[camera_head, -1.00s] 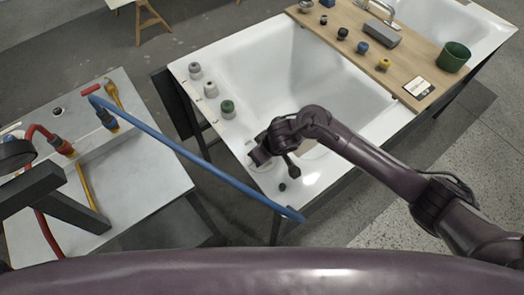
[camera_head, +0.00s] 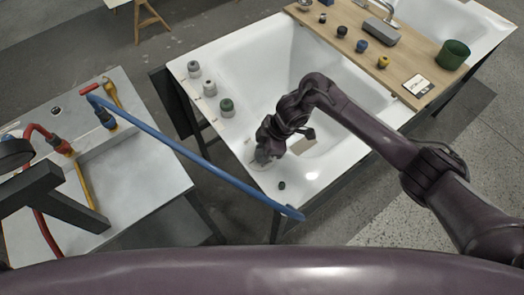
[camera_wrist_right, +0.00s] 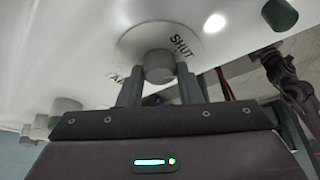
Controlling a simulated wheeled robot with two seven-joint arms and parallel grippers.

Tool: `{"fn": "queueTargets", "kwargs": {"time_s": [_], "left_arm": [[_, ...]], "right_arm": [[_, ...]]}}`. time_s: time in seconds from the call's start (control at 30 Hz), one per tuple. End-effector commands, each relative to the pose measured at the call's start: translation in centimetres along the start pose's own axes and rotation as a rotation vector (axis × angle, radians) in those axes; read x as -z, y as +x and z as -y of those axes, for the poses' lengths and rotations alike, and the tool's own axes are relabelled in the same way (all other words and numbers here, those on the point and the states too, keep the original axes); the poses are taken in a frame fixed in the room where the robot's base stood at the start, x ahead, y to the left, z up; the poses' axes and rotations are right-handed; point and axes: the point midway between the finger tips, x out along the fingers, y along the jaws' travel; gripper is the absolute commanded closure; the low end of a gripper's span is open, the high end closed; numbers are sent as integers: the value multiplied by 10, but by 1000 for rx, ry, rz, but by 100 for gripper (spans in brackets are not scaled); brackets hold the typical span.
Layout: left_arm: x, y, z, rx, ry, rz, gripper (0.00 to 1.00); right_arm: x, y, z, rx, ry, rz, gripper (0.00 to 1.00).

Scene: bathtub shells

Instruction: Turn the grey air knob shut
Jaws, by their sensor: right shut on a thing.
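The grey air knob (camera_wrist_right: 160,66) sits on a round plate (camera_wrist_right: 130,42) on the white tub rim. The word SHUT is printed on the plate, right of the knob in the right wrist view. Another word at the left is partly hidden by a finger. My right gripper (camera_wrist_right: 160,88) has one finger on each side of the knob and is shut on it. In the head view my right gripper (camera_head: 265,156) is at the tub's near left corner and hides the knob. The knob's pointer direction cannot be made out. My left gripper is not in view.
Several knobs, one of them green (camera_head: 227,107), line the tub's left rim. A small dark knob (camera_head: 282,185) is near the front corner. A wooden board (camera_head: 345,20) with small items and a green pot (camera_head: 453,56) spans the tub. A blue hose (camera_head: 200,160) runs left of it.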

Motion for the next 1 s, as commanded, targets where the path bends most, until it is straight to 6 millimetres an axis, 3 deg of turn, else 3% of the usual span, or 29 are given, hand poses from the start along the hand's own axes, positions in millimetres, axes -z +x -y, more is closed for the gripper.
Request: {"fn": "queueTargets", "kwargs": {"time_s": [0.4, 1.0], "left_arm": [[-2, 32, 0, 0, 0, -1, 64], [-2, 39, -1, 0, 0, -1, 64]], "right_arm": [[-1, 1, -5, 134, -332, 3, 91], [0, -1, -5, 217, -531, 2, 91]]}}
